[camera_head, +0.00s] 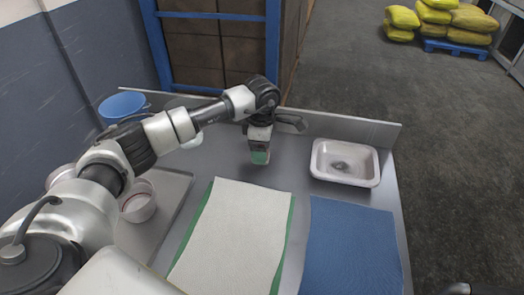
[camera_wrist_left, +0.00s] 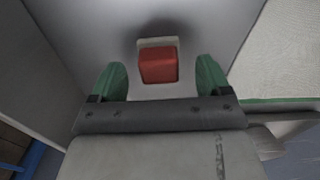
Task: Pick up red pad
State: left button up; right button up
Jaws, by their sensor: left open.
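The red pad (camera_wrist_left: 158,68) shows in the left wrist view as a small red block with a pale border along its far side, on the grey metal surface. In the head view I cannot make it out; my gripper seems to cover it. My left gripper (camera_head: 260,156) is over the back of the metal counter, pointing down. In the wrist view its green fingertips (camera_wrist_left: 160,80) are apart, one on each side of the pad in the picture, with gaps to both. I cannot tell the height between them. My right gripper is not in view.
A white mat with green edges (camera_head: 235,230) and a blue mat (camera_head: 350,250) lie in front. A white basin (camera_head: 345,162) stands at the back right. At left are a tray (camera_head: 172,190), a bowl (camera_head: 138,205) and a blue round item (camera_head: 122,106). A raised edge (camera_head: 340,125) runs along the back.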

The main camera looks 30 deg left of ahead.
pick_arm(q)
jog(key=shift+f, duration=1.05)
jog(key=c, duration=1)
jog(key=shift+r, duration=0.15)
jog(key=shift+w+r, duration=0.1)
jog(key=shift+r, duration=0.15)
jog(key=r, duration=0.1)
jog(key=r+b, duration=0.1)
jog(key=r, duration=0.1)
jog(key=shift+s+d+r, duration=0.25)
jog(key=shift+r, duration=0.1)
jog(key=s+d+r+b, duration=0.2)
jog(key=s+d+r, duration=0.4)
jog(key=s+d, duration=0.1)
jog(key=shift+s+d+r, duration=0.3)
jog(key=shift+s+d, duration=0.1)
